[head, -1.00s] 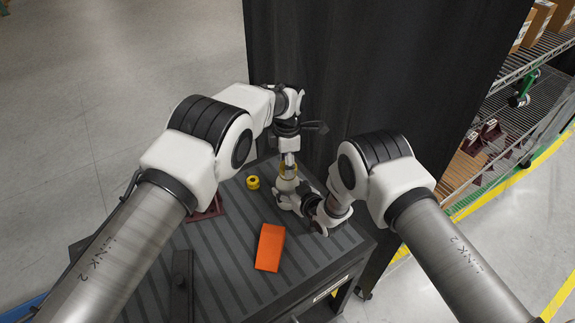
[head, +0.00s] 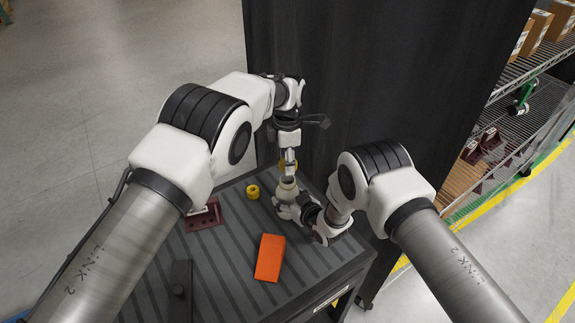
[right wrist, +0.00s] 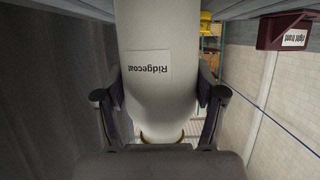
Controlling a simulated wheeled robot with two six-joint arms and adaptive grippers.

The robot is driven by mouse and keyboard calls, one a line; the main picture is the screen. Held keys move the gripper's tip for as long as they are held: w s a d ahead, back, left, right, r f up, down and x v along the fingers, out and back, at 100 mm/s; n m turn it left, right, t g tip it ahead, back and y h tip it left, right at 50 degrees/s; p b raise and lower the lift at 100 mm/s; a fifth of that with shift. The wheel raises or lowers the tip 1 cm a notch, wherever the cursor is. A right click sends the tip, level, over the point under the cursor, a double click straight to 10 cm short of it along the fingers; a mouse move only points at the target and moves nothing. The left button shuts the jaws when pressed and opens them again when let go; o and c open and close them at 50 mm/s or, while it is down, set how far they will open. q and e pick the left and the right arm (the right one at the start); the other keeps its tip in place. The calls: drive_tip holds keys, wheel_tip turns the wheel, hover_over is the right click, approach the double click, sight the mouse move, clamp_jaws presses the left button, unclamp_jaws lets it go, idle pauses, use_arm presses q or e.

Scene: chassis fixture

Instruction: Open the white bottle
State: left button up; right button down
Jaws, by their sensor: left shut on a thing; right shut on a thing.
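The white bottle (head: 288,185) stands upright near the table's back edge. In the right wrist view the bottle (right wrist: 160,100) fills the middle, upside down, with its "Ridgecoat" label. My right gripper (head: 287,205) is shut around the bottle's body, one finger on each side. A gold ring shows at the bottle's neck end in the right wrist view (right wrist: 160,137).
The ribbed table (head: 225,270) carries a small yellow cylinder (head: 252,191), an orange block (head: 270,257) and a maroon block (head: 203,217) with a white label. A black curtain (head: 390,70) hangs behind. Wire shelves (head: 515,120) stand at the right.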

unclamp_jaws()
drive_tip(key=shift+f, duration=0.2)
drive_tip(key=shift+w, duration=0.15)
drive_tip(key=v, duration=1.2)
drive_tip(key=shift+r, duration=0.1)
